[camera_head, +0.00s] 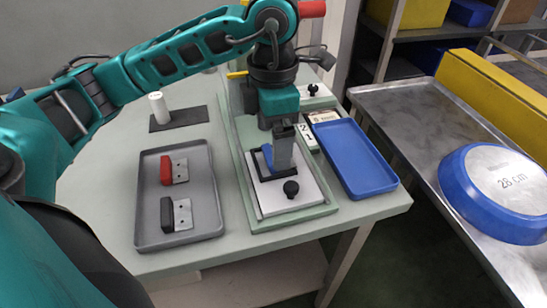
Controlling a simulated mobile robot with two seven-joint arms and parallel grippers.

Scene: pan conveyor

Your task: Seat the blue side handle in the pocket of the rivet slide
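The rivet slide (318,193) is a pale plate with a black knob, on a light green base on the table. A dark pocket frame (262,184) stands on it. The blue side handle (267,153) shows as a small blue piece at this pocket, partly hidden by my gripper; I cannot tell whether it is fully down. My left gripper (284,168) points down at the pocket, its grey fingers right beside the blue piece. The fingers overlap in this view, so their opening and grip are unclear. My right gripper is not in view.
A grey tray (146,222) on the left holds a red handle (168,172) and a black handle (168,214). An empty blue tray (352,158) lies right of the slide. A white cylinder (158,107) stands on a dark mat. A blue pan (500,185) sits on the metal conveyor.

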